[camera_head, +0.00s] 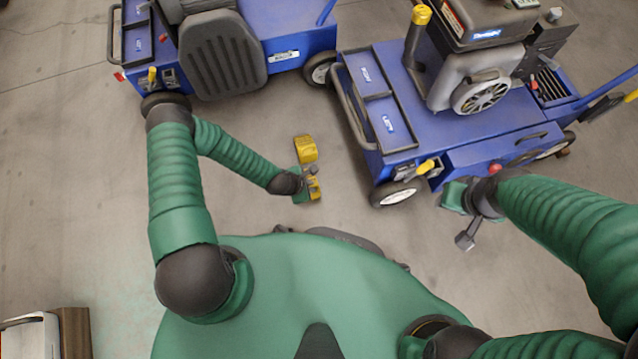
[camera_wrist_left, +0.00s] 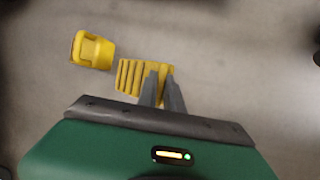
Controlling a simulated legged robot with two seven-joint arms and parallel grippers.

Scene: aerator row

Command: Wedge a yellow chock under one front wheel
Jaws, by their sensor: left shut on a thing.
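My left gripper (camera_head: 312,176) is shut on a ribbed yellow chock (camera_head: 315,189), low over the floor. In the left wrist view the two fingers (camera_wrist_left: 160,88) cover the right end of this chock (camera_wrist_left: 129,76). A second yellow chock (camera_head: 306,148) lies just beyond it, apart from the gripper; it also shows in the left wrist view (camera_wrist_left: 92,50). The blue aerator at right has a near wheel (camera_head: 396,193) to the right of my left gripper, with clear floor between. My right gripper (camera_head: 466,241) hangs near that machine's front side; its finger opening is unclear.
A second blue aerator (camera_head: 290,48) stands at the upper left, with wheels (camera_head: 320,69) on the floor. Grey concrete floor (camera_head: 255,205) is free around the left gripper. A brown and white object (camera_head: 74,332) stands at the lower left.

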